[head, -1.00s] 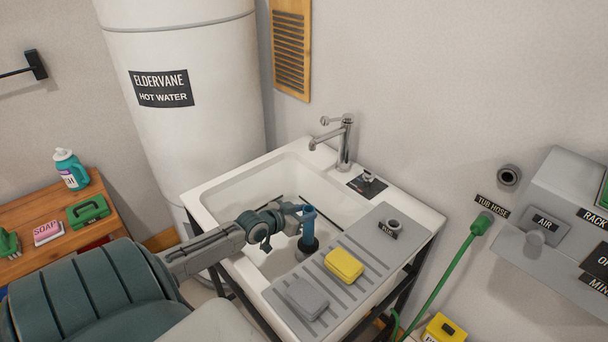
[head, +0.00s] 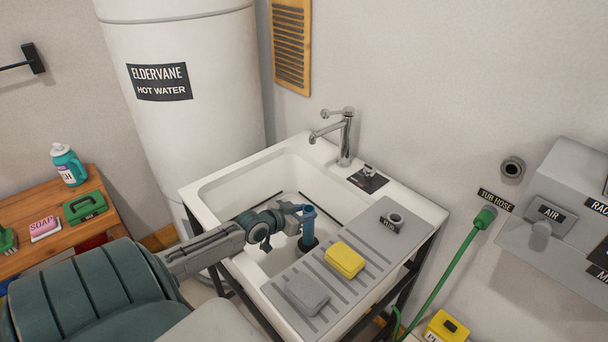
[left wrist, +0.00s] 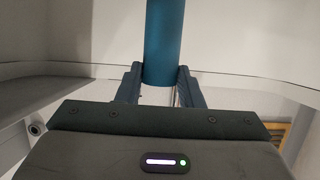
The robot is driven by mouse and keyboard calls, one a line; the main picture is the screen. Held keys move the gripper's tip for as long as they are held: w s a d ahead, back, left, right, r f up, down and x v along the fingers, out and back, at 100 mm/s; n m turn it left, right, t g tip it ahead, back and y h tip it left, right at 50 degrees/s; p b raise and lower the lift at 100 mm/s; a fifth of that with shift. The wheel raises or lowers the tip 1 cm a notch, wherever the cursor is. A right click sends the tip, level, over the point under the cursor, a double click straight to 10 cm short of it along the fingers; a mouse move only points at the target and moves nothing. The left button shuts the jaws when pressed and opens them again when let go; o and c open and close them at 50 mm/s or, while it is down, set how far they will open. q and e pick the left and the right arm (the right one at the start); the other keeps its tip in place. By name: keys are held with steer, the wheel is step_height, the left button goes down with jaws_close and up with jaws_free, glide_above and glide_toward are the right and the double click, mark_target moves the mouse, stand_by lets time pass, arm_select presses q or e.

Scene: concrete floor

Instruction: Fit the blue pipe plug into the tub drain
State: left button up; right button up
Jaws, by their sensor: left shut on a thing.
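The blue pipe plug (head: 308,224) stands roughly upright over the white tub (head: 238,178), with a dark, wider lower end. My left gripper (head: 302,214) is shut on its upper part, inside the tub's outline. In the left wrist view the blue shaft (left wrist: 163,45) sits between the two fingers (left wrist: 160,85). The drain cannot be made out; the arm, plug and drainboard cover part of the tub floor. I cannot tell whether the plug's lower end touches anything. My right gripper is not in view.
A tap (head: 345,135) stands at the back rim. A green hose (head: 455,262) hangs at right.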

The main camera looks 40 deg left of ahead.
arm_select(q)
steer(key=shift+s+f, duration=0.1)
steer(key=shift+f, duration=0.15)
steer(key=shift+s+d+f+b, duration=0.1)
steer(key=shift+s+f+b, duration=0.1)
steer(key=shift+f+b, duration=0.25)
steer(key=shift+r, duration=0.15)
steer(key=shift+w+r+p, duration=0.2)
steer(key=shift+r+p, duration=0.2)
steer(key=shift+p, duration=0.2)
steer(key=shift+r, duration=0.25)
steer(key=shift+w, duration=0.15)
steer(key=shift+r, duration=0.15)
stand_by(0.6)
